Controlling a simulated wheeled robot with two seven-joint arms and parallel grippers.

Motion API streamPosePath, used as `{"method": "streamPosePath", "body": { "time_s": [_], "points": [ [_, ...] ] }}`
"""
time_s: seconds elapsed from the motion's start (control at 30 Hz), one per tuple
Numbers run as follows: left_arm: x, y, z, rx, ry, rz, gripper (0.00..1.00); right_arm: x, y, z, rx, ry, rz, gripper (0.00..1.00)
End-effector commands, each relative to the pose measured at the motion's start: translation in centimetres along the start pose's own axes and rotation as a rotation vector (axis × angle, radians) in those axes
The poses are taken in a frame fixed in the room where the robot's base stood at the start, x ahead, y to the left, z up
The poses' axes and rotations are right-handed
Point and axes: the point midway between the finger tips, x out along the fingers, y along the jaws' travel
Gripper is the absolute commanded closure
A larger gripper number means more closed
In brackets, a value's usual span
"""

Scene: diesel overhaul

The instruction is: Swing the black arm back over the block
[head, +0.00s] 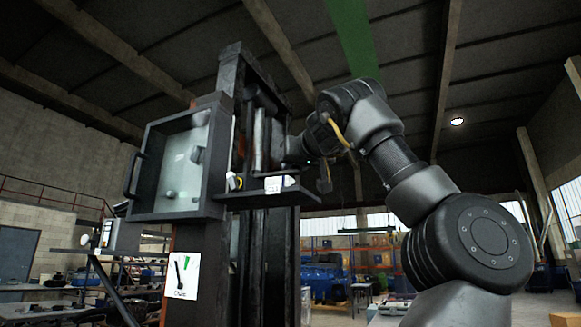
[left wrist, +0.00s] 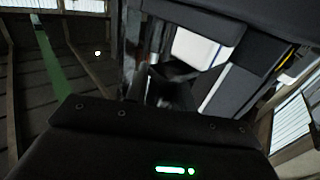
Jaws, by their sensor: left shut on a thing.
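My left gripper (head: 288,150) is at the end of my grey and black arm, raised beside a tall dark column (head: 232,85). It is shut on a dark part inside the column, which I take to be the black arm; its shape is mostly hidden by the gripper and frame. In the left wrist view, the gripper's dark housing covers the bottom, and the gripper (left wrist: 165,88) reaches into shadow among dark parts. I cannot pick out the block in either view. My right gripper is not in view.
A black-framed box with a clear window (head: 185,165) and side handle is left of the gripper. A flat black ledge (head: 250,197) lies just below the gripper. A white label with a black lever mark (head: 183,277) is lower down. Shelves and blue machinery (head: 322,275) stand far behind.

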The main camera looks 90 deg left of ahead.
Motion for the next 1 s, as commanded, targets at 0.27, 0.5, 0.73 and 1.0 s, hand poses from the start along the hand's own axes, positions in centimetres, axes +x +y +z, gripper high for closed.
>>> {"method": "streamPosePath", "body": {
  "time_s": [0.27, 0.5, 0.73, 1.0],
  "points": [
    [0.0, 0.1, 0.0, 0.002, 0.001, 0.002, 0.58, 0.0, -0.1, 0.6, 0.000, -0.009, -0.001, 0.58],
    [0.1, -0.3, 0.0, 0.001, 0.000, -0.004, 0.58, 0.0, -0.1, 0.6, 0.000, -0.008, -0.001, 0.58],
    [-1.6, -0.3, 0.1, 0.000, 0.003, -0.004, 0.58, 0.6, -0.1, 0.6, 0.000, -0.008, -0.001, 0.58],
    [-7.0, -0.3, 0.1, 0.000, 0.004, -0.001, 0.58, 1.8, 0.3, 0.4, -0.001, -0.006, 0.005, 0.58]
  ]
}}
